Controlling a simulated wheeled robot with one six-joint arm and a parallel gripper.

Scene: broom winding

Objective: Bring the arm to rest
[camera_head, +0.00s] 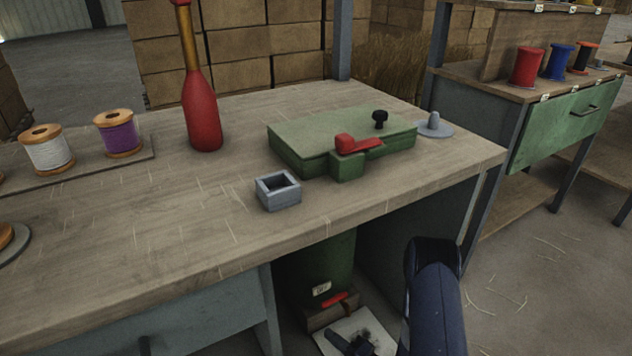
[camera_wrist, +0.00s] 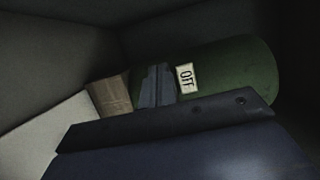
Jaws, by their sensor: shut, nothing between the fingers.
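My gripper (camera_wrist: 156,86) shows in the wrist view as two grey fingers close together, shut and empty. It is held low, in front of a green drum (camera_wrist: 232,78) with a white label. The drum also stands under the workbench in the head view (camera_head: 322,262). In the head view my dark blue arm (camera_head: 436,300) stands in front of the bench's right part, below the tabletop. A dark shape low in the head view may be my gripper; I cannot tell. Whether the fingers touch the drum cannot be told.
The workbench (camera_head: 150,215) carries a red bottle-shaped object (camera_head: 203,110), a green box with a red lever (camera_head: 340,135), a grey square cup (camera_head: 278,190) and thread spools (camera_head: 119,133). Open floor (camera_head: 545,275) lies right.

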